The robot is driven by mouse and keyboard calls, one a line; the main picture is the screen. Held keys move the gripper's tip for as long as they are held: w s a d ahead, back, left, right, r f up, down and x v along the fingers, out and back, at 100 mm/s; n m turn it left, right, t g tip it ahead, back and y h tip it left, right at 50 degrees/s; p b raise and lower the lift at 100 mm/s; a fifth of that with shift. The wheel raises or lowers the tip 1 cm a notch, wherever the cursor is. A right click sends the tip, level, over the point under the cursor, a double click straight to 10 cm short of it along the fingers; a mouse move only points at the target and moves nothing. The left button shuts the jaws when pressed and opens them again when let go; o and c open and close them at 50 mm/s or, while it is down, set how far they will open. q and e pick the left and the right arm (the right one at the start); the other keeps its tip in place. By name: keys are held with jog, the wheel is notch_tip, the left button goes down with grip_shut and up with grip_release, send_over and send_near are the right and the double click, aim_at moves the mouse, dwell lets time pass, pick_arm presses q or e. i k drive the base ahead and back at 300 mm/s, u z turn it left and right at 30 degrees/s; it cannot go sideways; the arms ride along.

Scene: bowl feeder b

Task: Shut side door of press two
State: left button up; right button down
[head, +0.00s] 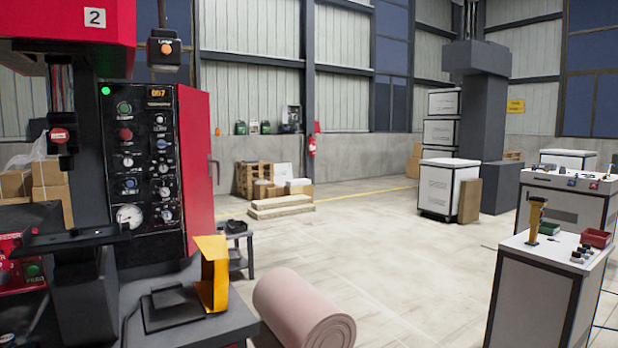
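Press two (80,28) stands at the left, red on top with a white "2" label. Its dark control panel (140,170) has dials, buttons and a lit green lamp. A tall red side door (197,150) is at the panel's right edge, seen at a slant. I cannot tell from this view whether the door stands ajar. Neither of my grippers is in view.
A yellow angled guard (213,272) stands on the press's front base. A pink roll (304,310) lies on the floor nearby. A small dark stand (238,245) is beside the door's lower part. White cabinets (540,290) stand at the right. The middle floor is clear.

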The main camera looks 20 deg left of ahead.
aim_at(195, 160)
jog(key=u, duration=0.05)
jog(key=i, duration=1.95)
jog(key=u, duration=1.8)
jog(key=i, duration=0.95)
jog(key=u, duration=0.9)
